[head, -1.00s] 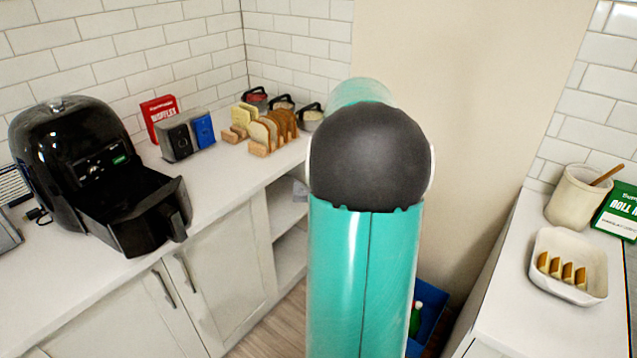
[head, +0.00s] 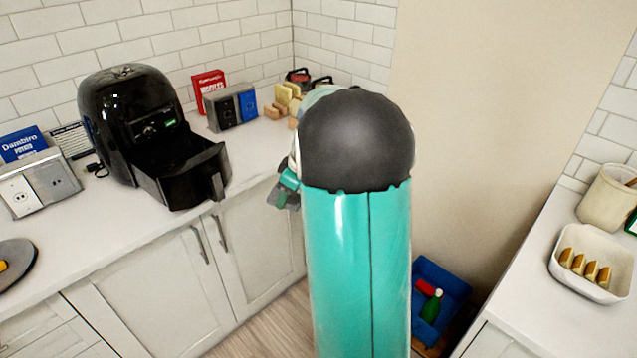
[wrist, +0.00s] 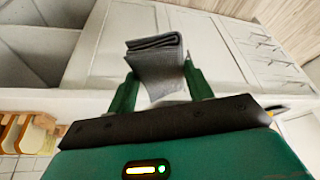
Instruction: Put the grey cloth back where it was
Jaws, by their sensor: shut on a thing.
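The grey cloth (wrist: 156,62) is folded and hangs between the two green fingers of my gripper (wrist: 160,82) in the wrist view. My gripper is shut on it, and the cloth is clear of the cabinet fronts behind it. In the head view my gripper (head: 287,186) shows just left of my arm, in front of the counter's edge. A small grey patch at its end there is too small to tell apart clearly. My arm hides much of the corner.
A black air fryer (head: 140,125) stands on the left counter with its drawer out. Open shelves (wrist: 40,45) are beside closed cabinets (wrist: 215,55). Bread slices (wrist: 18,130) lie on the counter. A blue crate (head: 440,280) with bottles is on the floor. A white dish (head: 595,290) sits on the right counter.

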